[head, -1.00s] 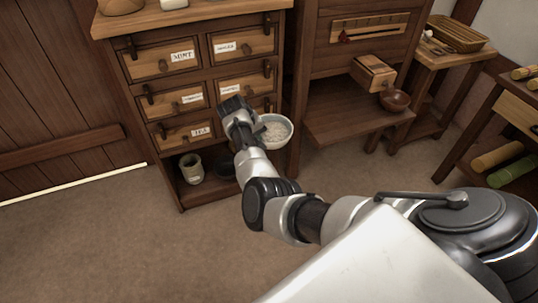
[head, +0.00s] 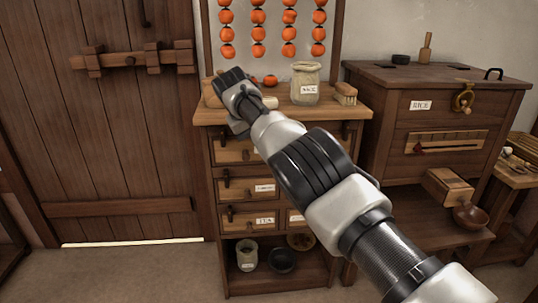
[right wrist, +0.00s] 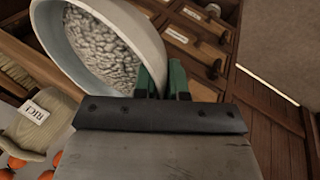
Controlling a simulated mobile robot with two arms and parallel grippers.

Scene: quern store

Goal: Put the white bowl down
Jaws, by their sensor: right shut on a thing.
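The white bowl (right wrist: 147,37) fills the upper left of the right wrist view, tilted in that picture, with pale grains (right wrist: 100,50) inside. My right gripper (right wrist: 164,82) is shut on its rim, with green-padded fingers at the wall. In the head view my right gripper (head: 232,84) is over the left part of the drawer cabinet's top (head: 335,112). Whether the bowl touches the top is not clear. My left gripper is not in view.
Rows of orange balls (head: 289,17) hang behind. A wooden chest (head: 440,90) stands to the right.

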